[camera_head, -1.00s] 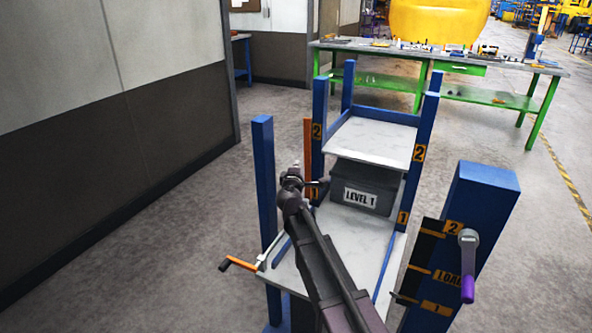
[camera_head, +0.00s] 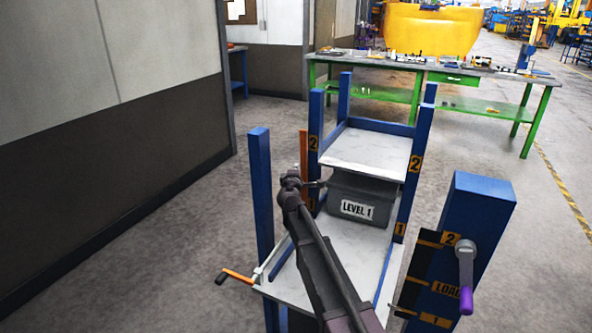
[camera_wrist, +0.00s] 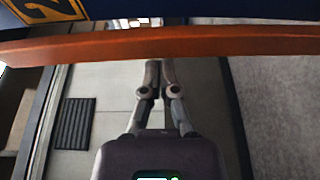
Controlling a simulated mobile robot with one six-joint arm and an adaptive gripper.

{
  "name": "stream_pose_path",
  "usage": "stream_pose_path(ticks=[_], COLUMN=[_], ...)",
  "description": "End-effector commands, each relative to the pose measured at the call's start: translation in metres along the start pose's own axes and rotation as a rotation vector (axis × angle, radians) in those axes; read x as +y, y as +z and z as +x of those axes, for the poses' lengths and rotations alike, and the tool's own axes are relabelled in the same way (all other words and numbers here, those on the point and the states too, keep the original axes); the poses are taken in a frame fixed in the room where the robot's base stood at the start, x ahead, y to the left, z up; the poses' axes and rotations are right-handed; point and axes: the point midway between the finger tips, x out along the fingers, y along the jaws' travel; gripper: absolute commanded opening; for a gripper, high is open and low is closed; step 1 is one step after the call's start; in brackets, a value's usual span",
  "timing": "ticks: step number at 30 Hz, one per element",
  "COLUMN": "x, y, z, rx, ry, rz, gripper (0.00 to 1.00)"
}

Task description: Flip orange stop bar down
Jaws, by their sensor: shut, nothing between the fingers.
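The orange stop bar (camera_head: 304,152) stands upright beside the left blue post of the rack in the head view. In the wrist view the bar (camera_wrist: 200,43) runs across the top of the picture, just beyond my fingertips. My gripper (camera_head: 320,184) is at the end of my arm, near the lower part of the bar and left of the LEVEL 1 block. In the wrist view my gripper (camera_wrist: 158,64) is shut and empty, its fingertips close together by the bar's near edge. I cannot tell whether they touch it.
A dark block labelled LEVEL 1 (camera_head: 357,197) sits below a pale shelf (camera_head: 366,152) between blue posts. An orange-handled crank (camera_head: 237,276) projects at lower left. A blue column (camera_head: 482,215) with a purple-handled crank (camera_head: 466,275) stands right. Open floor lies left.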

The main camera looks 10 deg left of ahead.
Motion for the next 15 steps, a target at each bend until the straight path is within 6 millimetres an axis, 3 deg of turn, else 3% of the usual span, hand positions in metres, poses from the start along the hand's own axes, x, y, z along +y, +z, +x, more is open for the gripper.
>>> stream_pose_path(ticks=[15], x=[0.001], y=[0.011], z=[-0.005], rx=[0.002], ry=[0.000], rz=[0.000], gripper=[0.00])
